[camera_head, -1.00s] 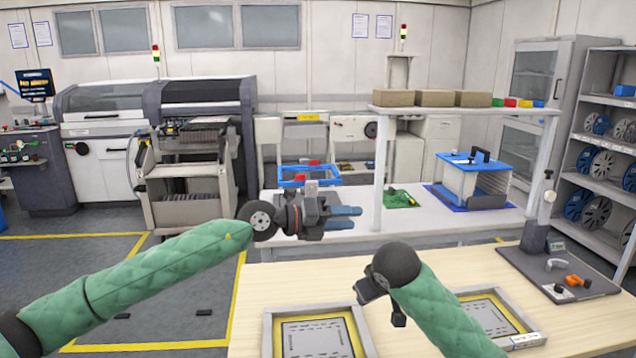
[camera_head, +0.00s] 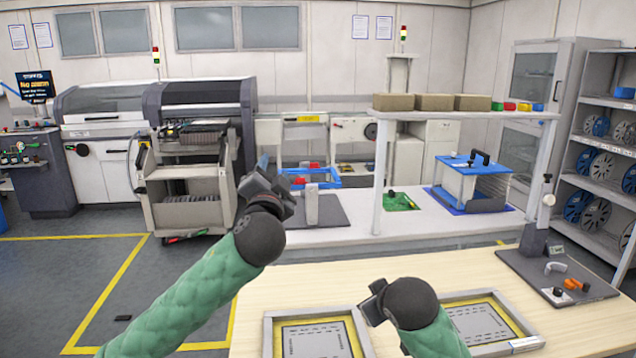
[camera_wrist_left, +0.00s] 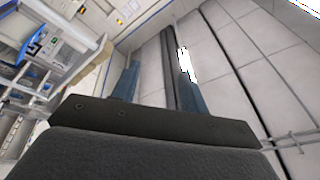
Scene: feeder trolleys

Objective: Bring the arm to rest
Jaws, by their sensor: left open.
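My left arm comes in from the left in a green sleeve. Its gripper (camera_head: 264,168) is raised in front of the feeder trolley and points up, away from the tables. In the left wrist view its two blue fingers (camera_wrist_left: 160,85) stand apart with nothing between them, facing the wall and ceiling. My right arm is low over the wooden table (camera_head: 300,280). Its dark gripper (camera_head: 370,300) hangs between two framed trays, and its fingertips are hardly visible.
A feeder trolley (camera_head: 185,190) stands at the machine. The white bench (camera_head: 420,222) holds a blue frame (camera_head: 325,180), a grey stand (camera_head: 312,206), a green mat (camera_head: 402,203) and a blue-topped rack (camera_head: 472,185). Two framed trays (camera_head: 268,335) (camera_head: 530,344) lie on the wooden table.

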